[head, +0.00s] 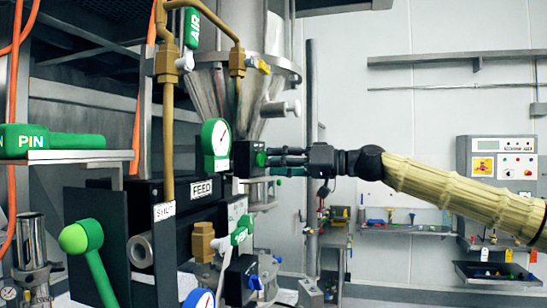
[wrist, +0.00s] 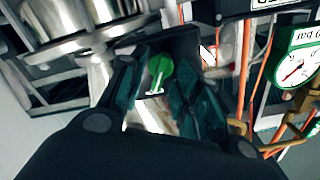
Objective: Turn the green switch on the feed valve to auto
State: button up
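The green switch (head: 261,159) sits on the right face of a black box beside a round white gauge (head: 215,145) with a green rim. My gripper (head: 279,161) reaches in from the right with its fingers pointing left at the switch. In the wrist view the green switch (wrist: 160,70) shows as a round green knob with a pale mark, between and beyond the fingertips. My gripper (wrist: 157,92) is open there, with dark teal fingers on both sides of the knob. I cannot tell whether either finger touches it. The auto marking cannot be read.
A FEED label (head: 201,189) is below the gauge. A steel hopper (head: 255,85) stands above and behind the switch. Brass pipes (head: 167,120) and green handles (head: 90,245) crowd the left. A control panel (head: 497,165) is on the right wall.

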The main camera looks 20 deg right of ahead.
jog(key=shift+s+a+r, duration=0.25)
jog(key=shift+a, duration=0.1)
jog(key=shift+w+a+f, duration=0.2)
jog(key=shift+w+a, duration=0.05)
jog(key=shift+w, duration=0.15)
jog(key=shift+w+a+f, duration=0.2)
jog(key=shift+w, duration=0.2)
jog(key=shift+s+d+r, duration=0.1)
jog(key=shift+s+d, duration=0.15)
jog(key=shift+c, duration=0.8)
jog(key=shift+a, duration=0.1)
grip_shut()
